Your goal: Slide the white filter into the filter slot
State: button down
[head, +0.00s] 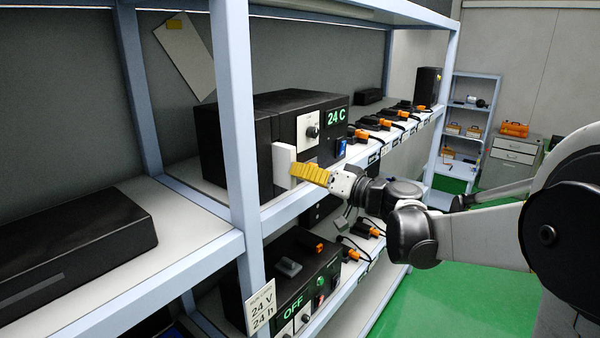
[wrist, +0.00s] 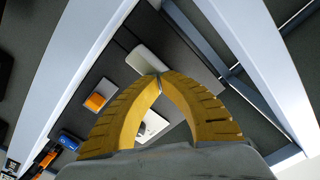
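The white filter (head: 284,168) stands upright at the front of the black unit with the green 24 C display (head: 337,115), at its left end. My gripper (head: 297,170) reaches in from the right, its yellow fingertips at the filter's near face. In the wrist view the white filter (wrist: 147,58) lies just beyond the fingertips (wrist: 160,78), which come together at its lower edge. I see no part of the filter clearly between them. The filter's far end and the slot are hidden, so how deep it sits cannot be told.
A pale shelf post (head: 238,120) stands close left of the filter. The white knob panel (head: 308,130) and blue switch (head: 341,148) are to its right. An OFF unit (head: 310,285) sits on the shelf below. Green floor is free at right.

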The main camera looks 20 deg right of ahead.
jog(key=shift+w+a, duration=0.15)
jog(key=shift+w, duration=0.1)
jog(key=v, duration=1.5)
jog(key=s+a+f+g+h+b, duration=0.1)
jog(key=s+a+f+g+b, duration=0.2)
jog(key=f+b, duration=0.5)
jog(key=s+a+f+g+h+b, duration=0.15)
jog(key=a+f+b, duration=0.3)
jog(key=f, duration=0.75)
jog(key=s+a+f+g+h+b, duration=0.15)
jog(key=s+a+f+b, duration=0.25)
jog(key=f+b, duration=0.45)
jog(key=s+d+f+h+b, duration=0.1)
jog(key=s+f+h+b, duration=0.1)
jog(key=f+b, duration=0.3)
jog(key=s+d+f+g+h+b, duration=0.1)
jog(key=s+f+b, duration=0.3)
jog(key=f, duration=0.9)
jog(key=s+d+f+h+b, duration=0.1)
jog(key=s+f+h+b, duration=0.2)
jog(key=f+b, duration=0.5)
jog(key=shift+s+f+h, duration=0.3)
jog(key=shift+s+f, duration=0.1)
jog(key=shift+s, duration=0.15)
jog(key=shift+d, duration=0.15)
